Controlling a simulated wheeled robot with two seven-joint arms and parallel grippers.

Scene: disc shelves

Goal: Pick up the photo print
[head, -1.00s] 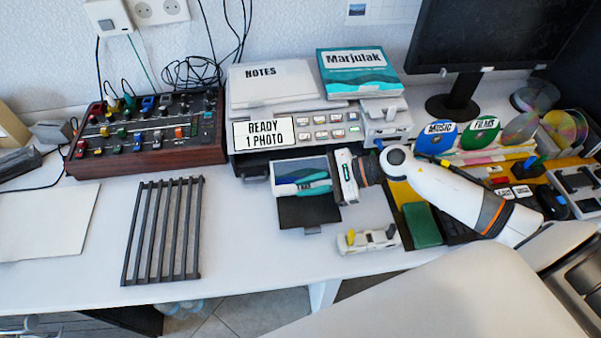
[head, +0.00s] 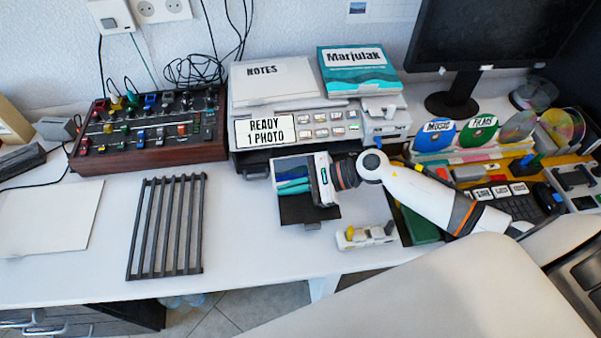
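The photo print (head: 292,182), with teal and blue tones, lies in the dark output tray (head: 296,214) at the front of the photo printer (head: 290,129), whose sign reads "READY 1 PHOTO". My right gripper (head: 306,181) reaches in from the right over the tray, and its body hides the right part of the print. Its fingers point left and look teal against the print, so I cannot tell whether they are apart or touching it. My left gripper is not in view.
A small white device (head: 366,236) with a yellow knob sits just right of the tray, below my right arm. A mixer (head: 150,131) is at the back left. White table is free between rack and tray.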

